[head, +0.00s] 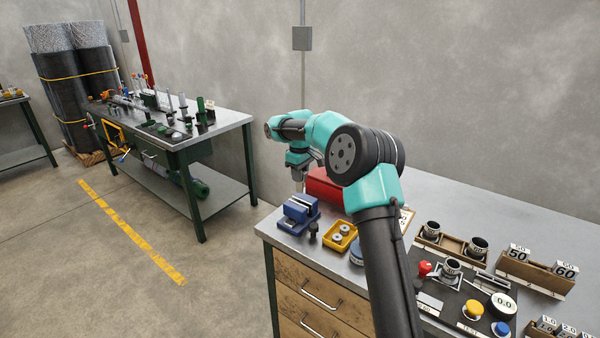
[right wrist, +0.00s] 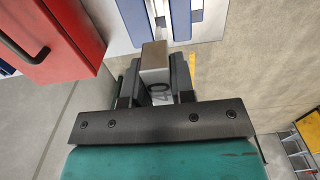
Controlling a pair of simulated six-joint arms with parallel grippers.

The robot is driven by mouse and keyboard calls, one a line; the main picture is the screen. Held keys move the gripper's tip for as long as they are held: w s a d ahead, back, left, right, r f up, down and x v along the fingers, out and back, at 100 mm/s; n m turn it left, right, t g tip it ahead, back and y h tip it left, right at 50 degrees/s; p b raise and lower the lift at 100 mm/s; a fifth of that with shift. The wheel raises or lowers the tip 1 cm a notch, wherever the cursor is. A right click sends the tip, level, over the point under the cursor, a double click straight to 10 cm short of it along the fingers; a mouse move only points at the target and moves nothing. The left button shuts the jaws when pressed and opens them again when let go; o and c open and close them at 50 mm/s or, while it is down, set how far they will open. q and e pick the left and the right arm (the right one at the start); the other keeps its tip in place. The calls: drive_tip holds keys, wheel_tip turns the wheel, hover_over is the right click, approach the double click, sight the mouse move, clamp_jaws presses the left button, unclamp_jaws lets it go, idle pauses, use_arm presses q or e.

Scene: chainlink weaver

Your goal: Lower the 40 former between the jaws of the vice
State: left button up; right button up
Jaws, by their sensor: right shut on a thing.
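The blue vice (head: 297,214) stands at the left end of the bench; its blue jaws (right wrist: 181,20) and the gap between them show at the top of the right wrist view. My right gripper (head: 298,174) is above the vice, pointing down. In the right wrist view the gripper (right wrist: 156,82) is shut on the 40 former (right wrist: 155,62), a grey block with a brownish end face and a partly hidden number. The former's end is close to the jaw gap; I cannot tell whether it is between the jaws. My left gripper is not in view.
A red box (head: 324,188) stands close behind the vice and also shows in the right wrist view (right wrist: 48,40). A yellow tray (head: 341,237) is to the vice's right. A wooden rack (head: 538,276) holds formers marked 50 and 60. The bench's left edge is close to the vice.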

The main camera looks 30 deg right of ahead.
drive_tip(key=shift+f, duration=4.55)
drive_tip(key=o, duration=1)
drive_tip(key=shift+c, duration=0.2)
wheel_tip(320, 180, up, 18)
drive_tip(key=shift+f, duration=0.25)
